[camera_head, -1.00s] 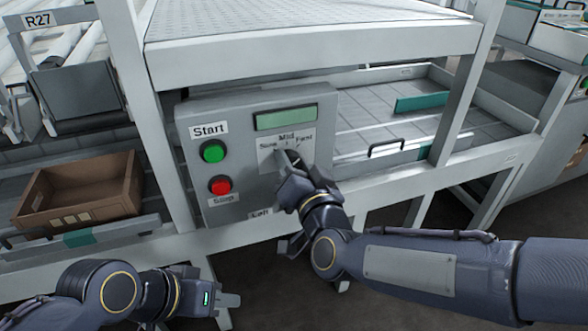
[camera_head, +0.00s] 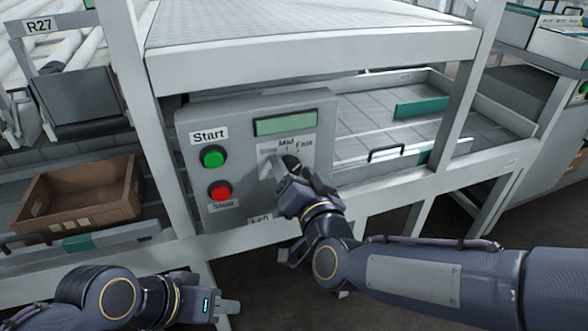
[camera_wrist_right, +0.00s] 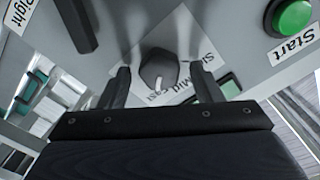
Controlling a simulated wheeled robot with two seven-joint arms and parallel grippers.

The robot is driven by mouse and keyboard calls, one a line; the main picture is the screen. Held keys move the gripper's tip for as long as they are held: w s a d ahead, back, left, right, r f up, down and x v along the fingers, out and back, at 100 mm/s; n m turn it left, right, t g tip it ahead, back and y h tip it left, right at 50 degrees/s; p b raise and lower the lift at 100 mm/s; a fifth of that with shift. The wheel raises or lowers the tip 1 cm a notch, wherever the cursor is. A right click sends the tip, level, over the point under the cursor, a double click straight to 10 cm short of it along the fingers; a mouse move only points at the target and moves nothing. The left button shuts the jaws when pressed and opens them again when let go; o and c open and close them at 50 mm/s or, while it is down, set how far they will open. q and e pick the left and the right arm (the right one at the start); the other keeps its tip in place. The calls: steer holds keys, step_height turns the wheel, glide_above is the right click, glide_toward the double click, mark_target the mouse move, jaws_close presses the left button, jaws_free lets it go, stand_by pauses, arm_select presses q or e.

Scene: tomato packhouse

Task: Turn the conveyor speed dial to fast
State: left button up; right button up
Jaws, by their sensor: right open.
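The grey control box (camera_head: 240,110) carries the speed dial (camera_head: 291,162), a dark knob under a white Slow–Mid–Fast label (camera_head: 300,146). In the right wrist view the dial (camera_wrist_right: 158,70) sits between the two fingers of my right gripper (camera_wrist_right: 162,85), with visible gaps on both sides. A pale mark shows at its lower edge, on the label side; its exact setting is hard to read. My right gripper (camera_head: 280,169) is open at the dial in the head view and partly covers the label. My left gripper (camera_head: 226,306) hangs low, away from the box; its jaw opening is unclear.
A green Start button (camera_head: 213,157) and red Stop button (camera_head: 220,190) are left of the dial. A black lever (camera_wrist_right: 75,25) stands near the dial in the wrist view. A brown crate (camera_head: 80,190) is at left. Conveyor frame beams (camera_head: 310,55) run above the box.

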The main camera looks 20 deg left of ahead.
steer(key=p+v, duration=0.1)
steer(key=v, duration=0.6)
steer(key=shift+s+d, duration=0.1)
steer(key=shift+d, duration=0.05)
steer(key=d+f+g+h, duration=0.2)
steer(key=d+f+g, duration=0.15)
steer(key=d, duration=1.15)
steer(key=s+d+f+m+g+h, duration=0.1)
steer(key=s+d+f+g+h, duration=0.2)
steer(key=s+d, duration=0.4)
steer(key=s+d+f+g+h, duration=0.1)
steer(key=s+d+f+g, duration=0.1)
steer(key=s+d+f, duration=0.45)
step_height(320, 180, up, 33)
steer(key=s+p, duration=0.2)
steer(key=p, duration=2.9)
steer(key=shift+s+d+g+p, duration=0.25)
steer(key=shift+d+g+p, duration=0.05)
steer(key=shift+g, duration=0.15)
